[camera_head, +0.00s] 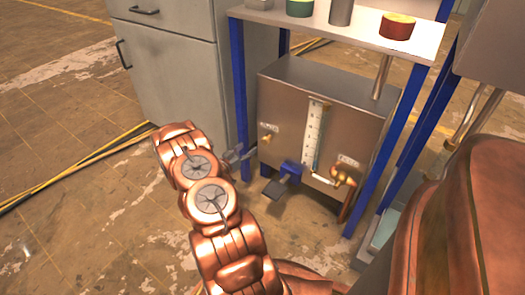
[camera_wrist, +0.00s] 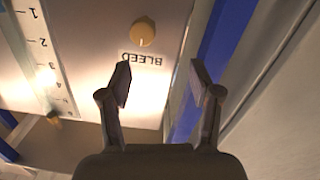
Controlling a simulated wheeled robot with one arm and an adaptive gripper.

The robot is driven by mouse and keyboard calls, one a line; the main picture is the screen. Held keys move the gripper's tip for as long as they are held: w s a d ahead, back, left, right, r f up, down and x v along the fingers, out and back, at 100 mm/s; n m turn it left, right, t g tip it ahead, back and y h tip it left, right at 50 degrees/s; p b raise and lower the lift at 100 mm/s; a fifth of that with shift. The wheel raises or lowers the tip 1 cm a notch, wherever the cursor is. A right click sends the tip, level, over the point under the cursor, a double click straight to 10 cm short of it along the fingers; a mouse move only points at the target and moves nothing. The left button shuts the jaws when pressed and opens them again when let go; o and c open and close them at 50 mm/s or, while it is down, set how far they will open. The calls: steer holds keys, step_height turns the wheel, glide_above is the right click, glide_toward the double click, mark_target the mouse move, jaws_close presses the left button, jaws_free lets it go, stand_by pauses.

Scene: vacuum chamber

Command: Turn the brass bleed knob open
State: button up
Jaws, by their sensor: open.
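The brass bleed knob (camera_head: 267,138) is on the left of the front of a grey metal tank (camera_head: 285,90). In the wrist view the knob (camera_wrist: 143,31) is round, with a pale pointer line, beside an upside-down BLEED label (camera_wrist: 141,60). My gripper (camera_head: 242,153) is to the left of the knob in the head view, near a blue post. In the wrist view my gripper (camera_wrist: 162,80) is open and empty. The knob lies beyond the fingertips, a little left of the middle between them, and is apart from them.
A blue rack post (camera_wrist: 212,50) stands close to the right finger in the wrist view. A scaled sight gauge (camera_head: 314,135), a blue-and-grey lever (camera_head: 283,180) and a brass fitting (camera_head: 343,178) are on the tank front. A shelf (camera_head: 340,32) with containers is above.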

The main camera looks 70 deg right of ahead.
mark_target(263, 143)
steer(key=shift+g, duration=0.5)
steer(key=s+d+b, duration=0.1)
steer(key=d, duration=0.1)
steer(key=s+d+f, duration=0.1)
steer(key=d, duration=0.1)
steer(key=s+d+b, duration=0.1)
steer(key=s+d, duration=0.1)
steer(key=shift+f+b, duration=0.2)
steer(key=shift+b, duration=0.15)
steer(key=shift+x, duration=0.8)
steer(key=shift+r, duration=0.1)
steer(key=c, duration=1.1)
